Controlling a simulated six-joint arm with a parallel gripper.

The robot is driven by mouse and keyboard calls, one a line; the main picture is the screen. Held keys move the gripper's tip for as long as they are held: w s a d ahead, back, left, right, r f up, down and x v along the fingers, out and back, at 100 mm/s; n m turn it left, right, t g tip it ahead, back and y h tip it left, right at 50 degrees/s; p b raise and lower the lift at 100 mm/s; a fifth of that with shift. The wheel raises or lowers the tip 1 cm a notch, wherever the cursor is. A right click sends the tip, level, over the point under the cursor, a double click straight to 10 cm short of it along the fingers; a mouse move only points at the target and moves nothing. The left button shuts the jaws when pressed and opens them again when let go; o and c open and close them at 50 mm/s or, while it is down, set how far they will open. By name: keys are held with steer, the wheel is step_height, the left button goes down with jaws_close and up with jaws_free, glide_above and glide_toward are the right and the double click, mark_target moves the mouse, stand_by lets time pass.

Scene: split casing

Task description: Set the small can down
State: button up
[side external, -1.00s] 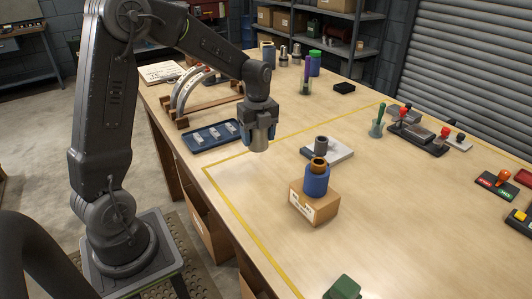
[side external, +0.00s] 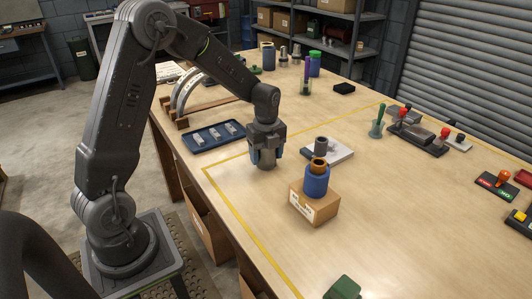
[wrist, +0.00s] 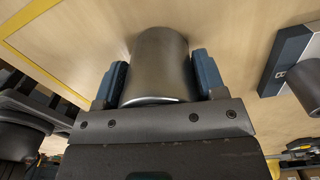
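The small can is a plain grey metal cylinder, upright between my gripper's fingers; it shows in the side view (side external: 264,161) and large in the wrist view (wrist: 160,65). My gripper (side external: 266,156) points straight down, and its blue-padded fingers (wrist: 160,82) close on the can from both sides. The can's lower end is at or very close to the wooden tabletop (side external: 225,185), inside the yellow line's corner. I cannot tell for certain whether it touches. Its upper end is partly hidden by the gripper.
A blue tray with small metal parts (side external: 214,136) lies behind left. A grey block with a dark cylinder (side external: 327,150) is to the right. A cardboard box (side external: 316,206) carrying a blue bottle (side external: 316,181) stands front right.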

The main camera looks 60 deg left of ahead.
steer(key=o, duration=0.4)
steer(key=shift+r, duration=0.1)
step_height(320, 180, up, 11)
steer(key=shift+w, duration=0.1)
steer(key=shift+d+r, duration=0.15)
steer(key=shift+r, duration=0.5)
steer(key=shift+s+d+r+n+t, duration=0.9)
steer(key=shift+s+d+n, duration=1.25)
steer(key=shift+s+n, duration=1.2)
steer(key=shift+s+d+r+n+t, duration=0.65)
steer(key=shift+s+d+n+t, duration=0.4)
steer(key=shift+s+d+n, duration=1.7)
steer(key=shift+s+d+r+n+t, duration=0.9)
steer(key=shift+s+d+n, duration=0.65)
steer(key=shift+s+n, duration=2.4)
